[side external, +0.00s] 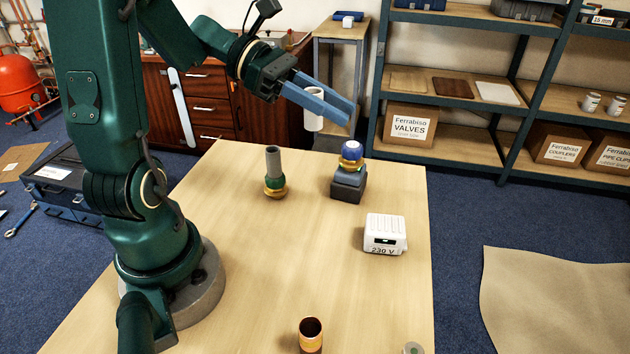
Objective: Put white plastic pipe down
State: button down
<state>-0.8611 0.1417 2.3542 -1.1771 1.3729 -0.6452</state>
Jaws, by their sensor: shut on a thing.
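The white plastic pipe (313,123) is a short upright white cylinder in the upper middle of the side external view. My gripper (318,103) has two blue fingers, shut on the pipe. The pipe hangs in the air above the far part of the wooden table (240,260), and its lower end is clear of the tabletop. The fingers cover the pipe's middle, and its top and bottom show.
A grey pipe in a brass fitting (274,172) and a blue-topped brass piece on a dark block (349,172) stand below. A white 230 V box (385,234) sits at right. A copper piece (311,335) stands in front. The table's middle is clear.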

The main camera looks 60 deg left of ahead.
jog(key=s+a+f+m+g+y, duration=0.1)
jog(key=s+a+f+m+g, duration=0.1)
jog(key=s+f+m+g, duration=0.55)
jog(key=s+a+f+m+g, duration=0.2)
jog(key=s+f+m+g, duration=0.2)
jog(key=s+m+g, duration=0.65)
jog(key=s+a+r+m+y, duration=0.2)
jog(key=s+a+m+y, duration=0.1)
jog(key=a+m+y, duration=0.75)
jog(key=s+a+r+m+y, duration=0.2)
jog(key=a+m+y, duration=0.5)
jog(key=a, duration=0.6)
jog(key=shift+n+y, duration=0.45)
jog(key=shift+y, duration=0.4)
jog(key=w+f, duration=0.2)
jog(key=w, duration=0.1)
jog(key=w+a+f, duration=0.1)
jog(key=w+f, duration=0.1)
jog(key=w, duration=0.2)
jog(key=w+f, duration=0.2)
jog(key=w, duration=0.1)
jog(key=shift+w+a+f, duration=0.15)
jog(key=shift+w+f, duration=0.05)
jog(key=shift+w, duration=0.2)
jog(key=shift+w+f, duration=0.25)
jog(key=shift+w, duration=0.15)
jog(key=shift+f, duration=2)
